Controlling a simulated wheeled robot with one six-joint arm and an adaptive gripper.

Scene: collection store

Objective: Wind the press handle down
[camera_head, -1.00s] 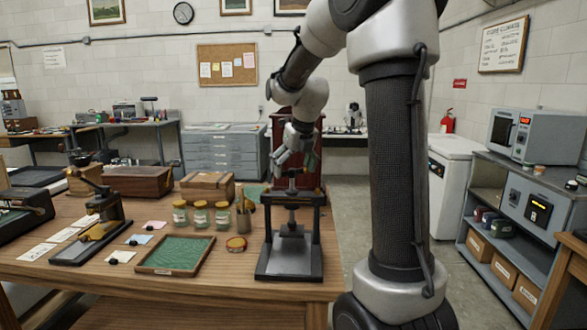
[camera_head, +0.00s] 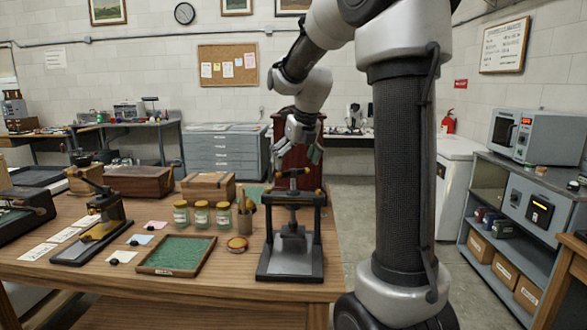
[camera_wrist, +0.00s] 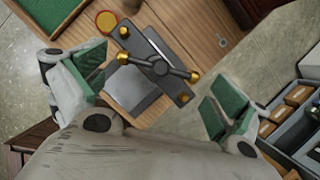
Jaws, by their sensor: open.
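The press (camera_head: 290,240) stands upright on the wooden table near its right end, with a black frame and base. Its handle (camera_head: 293,173) is a bar across the top; in the wrist view the handle (camera_wrist: 160,68) shows brass knobs at both ends and a central hub. My gripper (camera_head: 297,158) is above the press, pointing down, apart from the handle. In the wrist view my gripper (camera_wrist: 155,95) is open, its green-padded fingers wide apart on either side of the handle, with nothing between them held.
Left of the press are a brush cup (camera_head: 245,220), several glass jars (camera_head: 201,215), a round tin (camera_head: 237,244) and a green-lined tray (camera_head: 176,256). A wooden box (camera_head: 208,188) stands behind the jars. A shelf unit (camera_head: 520,225) is at the right, past open floor.

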